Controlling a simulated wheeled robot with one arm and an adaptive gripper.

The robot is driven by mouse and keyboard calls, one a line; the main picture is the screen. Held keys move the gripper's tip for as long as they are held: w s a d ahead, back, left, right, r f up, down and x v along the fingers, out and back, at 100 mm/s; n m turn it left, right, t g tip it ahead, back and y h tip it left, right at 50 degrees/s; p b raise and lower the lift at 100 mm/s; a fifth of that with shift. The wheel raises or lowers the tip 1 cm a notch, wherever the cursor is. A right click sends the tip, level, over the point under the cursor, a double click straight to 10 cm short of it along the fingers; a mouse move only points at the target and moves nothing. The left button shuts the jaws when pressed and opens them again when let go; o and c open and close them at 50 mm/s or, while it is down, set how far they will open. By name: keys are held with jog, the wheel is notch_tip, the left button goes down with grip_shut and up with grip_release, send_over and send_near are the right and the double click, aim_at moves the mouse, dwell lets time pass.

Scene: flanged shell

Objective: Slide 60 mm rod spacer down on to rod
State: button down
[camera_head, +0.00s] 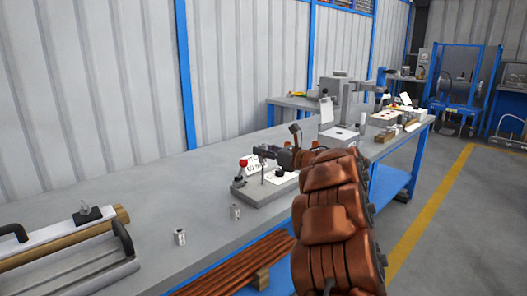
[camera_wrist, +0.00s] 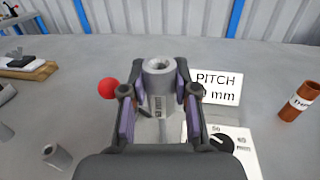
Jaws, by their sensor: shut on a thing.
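In the wrist view, a grey metal spacer (camera_wrist: 159,82) stands upright between the purple pads of my gripper (camera_wrist: 157,110). Its open bore faces up, and small markings show on its side. My gripper is shut on it. In the head view, my gripper (camera_head: 264,153) is above the grey fixture base (camera_head: 257,198). A thin upright rod (camera_head: 262,174) shows just below the gripper there. The held spacer is too small to make out in that view. The rod is hidden in the wrist view, and I cannot tell whether the spacer is around it.
A red ball knob (camera_wrist: 108,88), a PITCH sign (camera_wrist: 206,82) and a black dial (camera_wrist: 222,139) are close to the gripper. Two loose metal cylinders (camera_head: 180,237) (camera_head: 235,212) stand on the bench (camera_head: 150,205). A brown tube (camera_wrist: 298,101) stands at right.

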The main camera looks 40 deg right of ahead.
jog(key=shift+f+b, duration=4.3)
jog(key=shift+b, duration=0.3)
jog(key=c, duration=0.8)
grip_release()
jog(key=shift+r, duration=0.1)
jog(key=s, duration=0.4)
jog(key=s+d, duration=0.1)
jog(key=s, duration=0.3)
jog(key=s+d, duration=0.1)
jog(key=s, duration=0.2)
jog(key=shift+s, duration=0.4)
